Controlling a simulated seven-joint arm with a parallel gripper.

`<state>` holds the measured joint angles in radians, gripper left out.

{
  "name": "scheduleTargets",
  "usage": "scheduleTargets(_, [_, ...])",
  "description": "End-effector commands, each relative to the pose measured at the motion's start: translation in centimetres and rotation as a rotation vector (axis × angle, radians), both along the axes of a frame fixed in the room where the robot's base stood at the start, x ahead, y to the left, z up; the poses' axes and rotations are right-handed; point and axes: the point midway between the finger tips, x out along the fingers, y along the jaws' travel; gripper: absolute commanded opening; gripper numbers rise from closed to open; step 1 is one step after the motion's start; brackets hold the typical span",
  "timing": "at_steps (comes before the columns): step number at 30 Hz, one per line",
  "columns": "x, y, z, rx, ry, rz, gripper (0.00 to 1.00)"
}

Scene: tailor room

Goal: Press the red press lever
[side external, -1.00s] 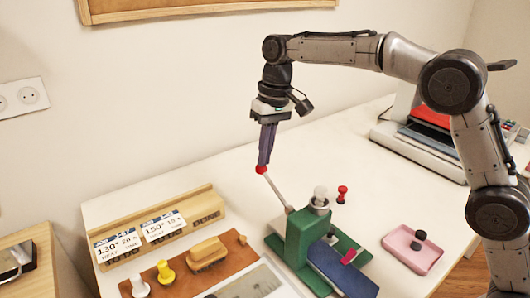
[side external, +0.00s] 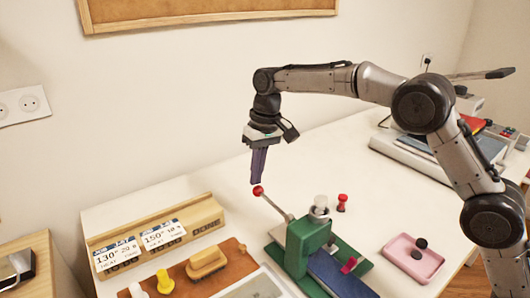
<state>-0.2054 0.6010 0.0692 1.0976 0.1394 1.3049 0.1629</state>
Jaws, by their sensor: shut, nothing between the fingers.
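The red press lever (side external: 258,191) is a red ball knob on the end of a thin grey rod. The rod (side external: 274,207) slants up and to the left from the green press (side external: 305,240). My gripper (side external: 257,182) points down with its fingers shut and empty. Its tips are right at the top of the red knob; I cannot tell whether they touch it. A dark blue piece (side external: 335,272) lies on the press's green base, with a pink-red knob (side external: 349,265) beside it.
A wooden holder (side external: 200,215) with two cards stands at the left. A brush (side external: 206,260) and a yellow stamp (side external: 165,281) sit on a brown mat. A pink tray (side external: 413,258) is at the right. Red (side external: 342,202) and white-topped (side external: 320,202) pieces stand behind the press.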

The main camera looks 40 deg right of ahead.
Motion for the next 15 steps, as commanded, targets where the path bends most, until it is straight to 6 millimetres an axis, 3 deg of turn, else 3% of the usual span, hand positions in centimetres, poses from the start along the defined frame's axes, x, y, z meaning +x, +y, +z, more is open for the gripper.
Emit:
scheduleTargets(2, [-0.2,-0.1,-0.1,-0.004,0.017,0.000,0.00])
scheduleTargets(5, [-0.2,-0.3,1.4,-0.003,0.013,0.000,0.00])
scheduleTargets(15, [-0.3,-1.4,8.9,-0.001,0.000,-0.001,0.00])
